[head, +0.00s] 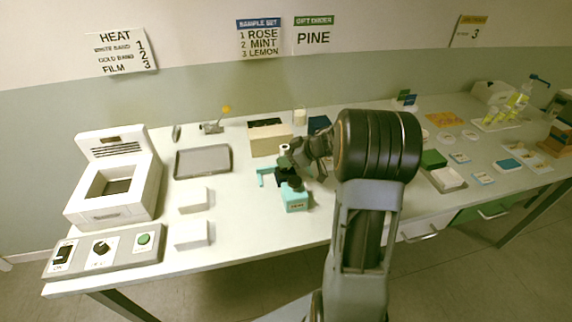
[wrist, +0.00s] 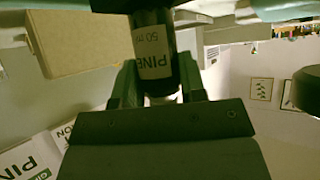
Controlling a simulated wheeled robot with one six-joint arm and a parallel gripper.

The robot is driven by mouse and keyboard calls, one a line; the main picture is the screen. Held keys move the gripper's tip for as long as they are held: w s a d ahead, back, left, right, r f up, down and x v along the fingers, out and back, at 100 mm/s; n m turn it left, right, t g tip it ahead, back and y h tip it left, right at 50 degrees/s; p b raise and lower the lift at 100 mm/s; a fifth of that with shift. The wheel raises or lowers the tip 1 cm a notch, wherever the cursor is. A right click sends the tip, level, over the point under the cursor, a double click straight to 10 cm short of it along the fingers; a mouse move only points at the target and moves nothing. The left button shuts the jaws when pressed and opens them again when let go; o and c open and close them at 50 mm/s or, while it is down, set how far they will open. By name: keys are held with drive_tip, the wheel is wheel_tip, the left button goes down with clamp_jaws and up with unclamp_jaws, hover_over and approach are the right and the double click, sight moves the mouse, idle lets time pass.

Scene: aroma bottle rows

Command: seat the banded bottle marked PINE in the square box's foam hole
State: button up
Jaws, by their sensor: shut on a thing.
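The PINE bottle (wrist: 152,45) is dark with a pale label reading PINE and 50 m. In the wrist view it sits between the two fingers of my gripper (wrist: 158,88), which is shut on it. A pale part of the bottle shows between the fingers. In the head view my gripper (head: 287,163) is over the middle of the table, and my arm hides part of this area. A teal box (head: 295,201) with a small label stands just in front of it, with a dark part above. I cannot make out the foam hole or whether the bottle touches anything.
A teal bracket (head: 266,176) stands left of my gripper. A tan box (head: 268,146) is behind it, also in the wrist view (wrist: 85,42). A grey tray (head: 203,161), white blocks (head: 192,235) and a heater (head: 113,180) are left. Table front-centre is clear.

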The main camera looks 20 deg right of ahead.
wheel_tip(320, 180, down, 3)
drive_tip(key=shift+r, duration=0.15)
drive_tip(key=o, duration=1)
drive_tip(key=shift+c, duration=0.2)
